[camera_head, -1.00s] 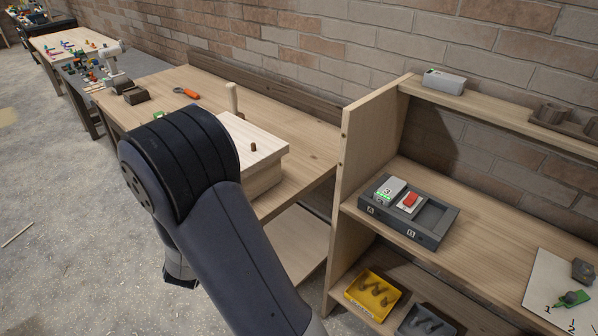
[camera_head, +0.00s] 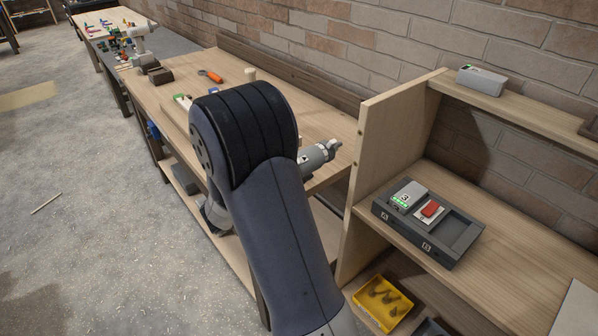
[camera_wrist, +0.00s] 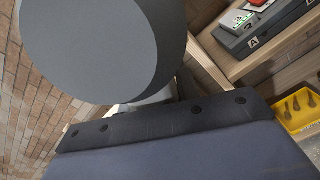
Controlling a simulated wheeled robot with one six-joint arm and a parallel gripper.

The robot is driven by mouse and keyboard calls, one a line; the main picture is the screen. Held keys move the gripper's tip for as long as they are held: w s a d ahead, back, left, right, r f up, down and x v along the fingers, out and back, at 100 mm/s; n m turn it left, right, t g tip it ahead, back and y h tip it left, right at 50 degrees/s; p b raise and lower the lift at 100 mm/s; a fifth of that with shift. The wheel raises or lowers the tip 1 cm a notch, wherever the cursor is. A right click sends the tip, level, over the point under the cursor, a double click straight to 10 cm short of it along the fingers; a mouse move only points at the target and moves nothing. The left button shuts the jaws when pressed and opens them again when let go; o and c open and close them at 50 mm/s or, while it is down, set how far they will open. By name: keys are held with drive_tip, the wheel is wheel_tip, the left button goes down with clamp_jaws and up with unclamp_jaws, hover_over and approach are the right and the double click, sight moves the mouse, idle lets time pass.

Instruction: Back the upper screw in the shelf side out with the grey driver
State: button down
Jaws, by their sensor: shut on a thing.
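The shelf side (camera_head: 390,140) is the upright wooden panel at the left end of the shelf unit. My own arm blocks the middle of the head view and hides my gripper's fingertips. A grey tool-like part, which looks like the grey driver (camera_head: 318,155), shows just right of my arm, pointing toward the panel and apart from it in the picture. In the wrist view a large round grey body (camera_wrist: 95,45), apparently the driver, fills the upper left, close to the camera. My gripper is shut on it.
A dark tray (camera_head: 430,225) with a green-lit grey box and a red piece sits on the shelf. A yellow bin (camera_head: 383,303) stands below. A grey box (camera_head: 481,80) is on the top shelf. The bench (camera_head: 330,125) lies behind my arm, with an orange-handled tool (camera_head: 212,76).

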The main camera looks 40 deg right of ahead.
drive_tip(key=shift+w+d+r+b, duration=0.15)
drive_tip(key=shift+d+b, duration=0.1)
drive_tip(key=shift+d, duration=1.15)
drive_tip(key=shift+w+d+f+b, duration=0.1)
drive_tip(key=shift+d+b, duration=0.1)
drive_tip(key=shift+d, duration=1.8)
drive_tip(key=shift+d+b, duration=0.1)
drive_tip(key=shift+b, duration=0.2)
drive_tip(key=shift+a+b, duration=0.6)
drive_tip(key=shift+a, duration=0.15)
drive_tip(key=shift+d+r, duration=0.1)
drive_tip(key=shift+d, duration=0.05)
idle(1.2)
